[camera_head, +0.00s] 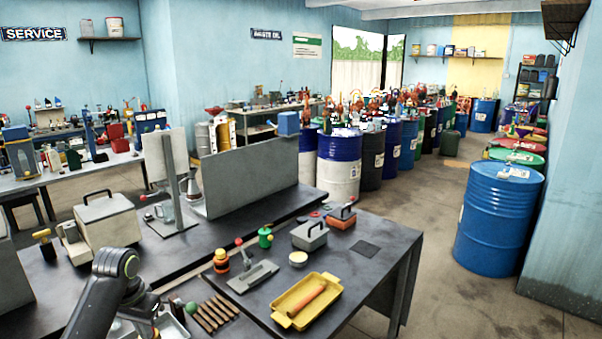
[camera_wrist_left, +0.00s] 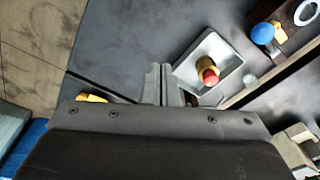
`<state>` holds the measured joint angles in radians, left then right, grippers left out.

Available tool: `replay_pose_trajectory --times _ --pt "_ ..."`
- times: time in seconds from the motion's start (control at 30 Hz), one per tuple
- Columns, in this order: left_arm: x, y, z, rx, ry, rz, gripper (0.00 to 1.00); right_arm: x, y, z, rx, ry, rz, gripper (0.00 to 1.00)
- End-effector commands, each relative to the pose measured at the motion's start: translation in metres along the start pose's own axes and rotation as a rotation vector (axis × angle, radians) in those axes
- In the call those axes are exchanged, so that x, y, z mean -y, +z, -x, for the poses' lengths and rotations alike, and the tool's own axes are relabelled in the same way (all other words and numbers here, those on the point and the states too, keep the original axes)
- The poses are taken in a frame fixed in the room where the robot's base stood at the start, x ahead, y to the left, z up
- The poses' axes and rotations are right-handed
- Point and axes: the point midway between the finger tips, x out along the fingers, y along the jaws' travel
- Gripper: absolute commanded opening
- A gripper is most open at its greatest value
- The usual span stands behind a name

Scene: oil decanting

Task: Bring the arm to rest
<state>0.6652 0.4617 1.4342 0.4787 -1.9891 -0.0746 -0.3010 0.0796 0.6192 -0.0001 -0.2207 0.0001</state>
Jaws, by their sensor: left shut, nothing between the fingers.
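My left arm comes in at the bottom left of the head view, over the front of the dark bench. Its gripper (camera_head: 147,316) is low in the picture and partly cut off by the edge. In the left wrist view the two fingers of the left gripper (camera_wrist_left: 163,80) are together with nothing between them. They are beside a grey metal tray (camera_wrist_left: 226,55) that holds a yellow and red piece (camera_wrist_left: 208,73). Whether the fingertips touch the tray or bench cannot be told. My right gripper is in neither view.
A yellow tray (camera_head: 279,310) with an orange roller, several brown sticks (camera_head: 209,314), a trowel (camera_head: 252,277) and a grey lidded box (camera_head: 309,234) are on the bench. A grey upright panel (camera_head: 250,178) stands behind. Blue drums (camera_head: 498,215) stand on the floor at right.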

Motion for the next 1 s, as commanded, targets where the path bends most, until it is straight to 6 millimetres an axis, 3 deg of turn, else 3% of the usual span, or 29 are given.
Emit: replay_pose_trajectory --times 0.27,0.47,0.73,1.0 --pt "-0.013 0.032 -0.037 -0.009 -0.019 -0.002 0.0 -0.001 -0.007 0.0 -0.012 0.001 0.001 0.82" --pt "-0.026 0.069 -0.069 -0.024 -0.036 0.001 0.0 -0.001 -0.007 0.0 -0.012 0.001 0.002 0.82" --pt "-0.059 0.16 -0.114 -0.074 -0.065 0.031 0.0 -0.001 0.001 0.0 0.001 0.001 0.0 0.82" --pt "-0.09 0.259 -0.118 -0.138 -0.102 0.105 0.0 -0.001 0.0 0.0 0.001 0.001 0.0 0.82"
